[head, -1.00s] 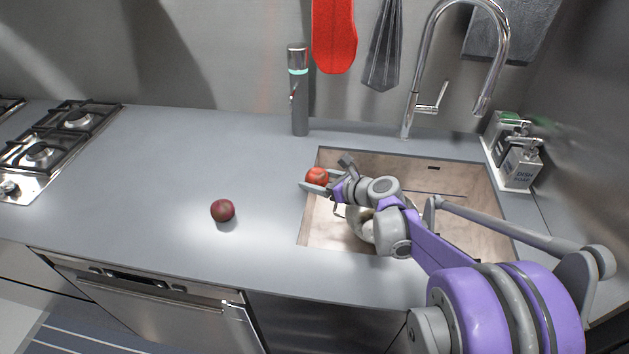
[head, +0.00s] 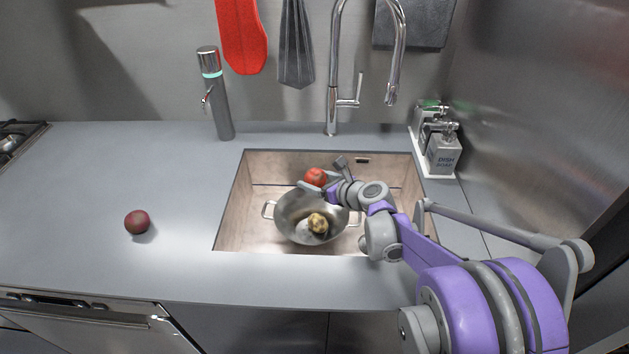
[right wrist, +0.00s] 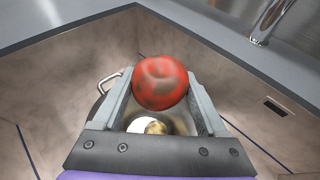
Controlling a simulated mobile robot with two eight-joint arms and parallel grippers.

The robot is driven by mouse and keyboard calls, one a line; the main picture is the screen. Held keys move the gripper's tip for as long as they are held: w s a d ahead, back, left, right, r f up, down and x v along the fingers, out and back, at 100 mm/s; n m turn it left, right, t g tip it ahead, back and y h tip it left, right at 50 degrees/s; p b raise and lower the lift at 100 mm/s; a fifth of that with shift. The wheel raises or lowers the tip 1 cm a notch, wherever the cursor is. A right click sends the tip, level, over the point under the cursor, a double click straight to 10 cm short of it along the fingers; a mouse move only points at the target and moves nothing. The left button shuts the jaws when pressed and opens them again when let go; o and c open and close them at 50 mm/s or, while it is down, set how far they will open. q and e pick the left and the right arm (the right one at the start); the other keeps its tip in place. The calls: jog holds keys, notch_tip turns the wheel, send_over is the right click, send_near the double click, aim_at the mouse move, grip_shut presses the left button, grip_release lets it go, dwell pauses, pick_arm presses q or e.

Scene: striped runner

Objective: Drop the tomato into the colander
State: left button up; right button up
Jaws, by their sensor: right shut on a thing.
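My right gripper (head: 321,183) is shut on the red tomato (head: 316,176). The tomato also shows between the two fingers in the right wrist view (right wrist: 160,82). In the head view the gripper is over the sink, above the back part of the metal colander (head: 291,209). The colander stands in the sink and has a side handle at its left. A yellowish-brown round item (head: 318,222) lies inside it. In the right wrist view the colander (right wrist: 178,122) is partly hidden below the tomato and the gripper. My left gripper is not in view.
A dark red round fruit (head: 137,222) lies on the counter left of the sink (head: 233,215). A tall faucet (head: 333,80) stands behind the sink. Soap dispensers (head: 443,150) stand at the right. The counter between fruit and sink is clear.

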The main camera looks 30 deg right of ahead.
jog(key=shift+d+f, duration=0.1)
jog(key=shift+f, duration=0.05)
jog(key=shift+f+b, duration=2.1)
jog(key=shift+f, duration=0.8)
jog(key=o, duration=1.4)
jog(key=p+v, duration=0.1)
jog(key=v, duration=1)
jog(key=shift+w+r+p, duration=0.1)
jog(key=shift+r+p, duration=0.05)
jog(key=shift+p, duration=0.15)
